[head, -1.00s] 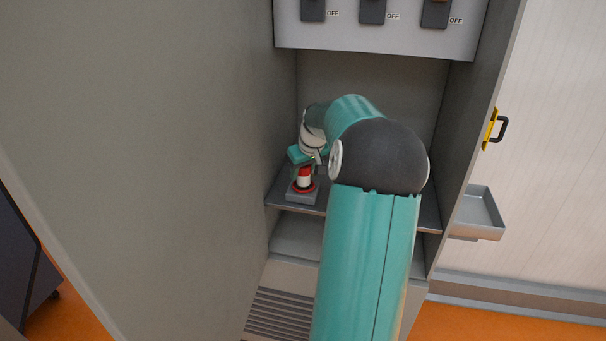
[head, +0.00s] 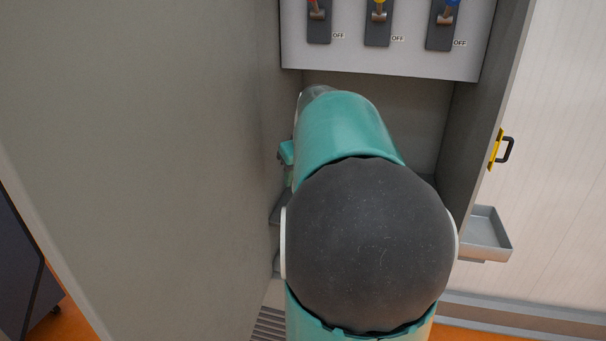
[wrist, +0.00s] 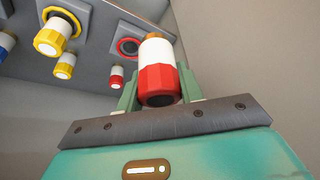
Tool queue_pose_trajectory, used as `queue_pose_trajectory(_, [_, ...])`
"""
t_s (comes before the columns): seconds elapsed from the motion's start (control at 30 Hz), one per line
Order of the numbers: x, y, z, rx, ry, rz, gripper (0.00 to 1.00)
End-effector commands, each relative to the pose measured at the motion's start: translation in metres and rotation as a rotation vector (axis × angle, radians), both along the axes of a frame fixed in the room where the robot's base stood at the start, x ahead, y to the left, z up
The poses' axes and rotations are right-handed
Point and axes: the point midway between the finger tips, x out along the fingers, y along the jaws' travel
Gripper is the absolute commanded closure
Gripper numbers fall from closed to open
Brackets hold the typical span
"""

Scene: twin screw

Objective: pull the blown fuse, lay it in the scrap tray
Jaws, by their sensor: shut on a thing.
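The fuse (wrist: 157,82), red at the near end with a white middle and a tan far end, is between the green fingers of my gripper (wrist: 157,92) in the wrist view. My gripper is shut on it. Past it shows a socket (wrist: 128,46) with a red ring, and the fuse stands clear of it. In the head view my arm hides the fuse and the fingers. Only a teal bit of my gripper's housing shows by the cabinet's left wall. A shallow grey tray (head: 484,228), empty, hangs outside the cabinet at the right; it looks like the scrap tray.
The cabinet's left wall (head: 180,150) and right wall (head: 485,95) flank my arm. A switch panel (head: 410,55) marked OFF hangs above. A yellow and black handle (head: 500,149) juts out at the right. The wrist view shows several other fuses, including a yellow one (wrist: 52,38).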

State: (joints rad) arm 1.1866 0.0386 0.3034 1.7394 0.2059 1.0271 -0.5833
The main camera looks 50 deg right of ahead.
Motion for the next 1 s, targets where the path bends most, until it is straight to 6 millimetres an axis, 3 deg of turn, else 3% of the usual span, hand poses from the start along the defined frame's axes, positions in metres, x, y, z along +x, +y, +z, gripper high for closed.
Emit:
queue_pose_trajectory(0.23, [-0.009, 0.017, 0.010, -0.001, 0.000, 0.001, 0.95])
queue_pose_trajectory(1.0, [-0.009, 0.017, 0.031, -0.001, 0.000, 0.001, 0.95])
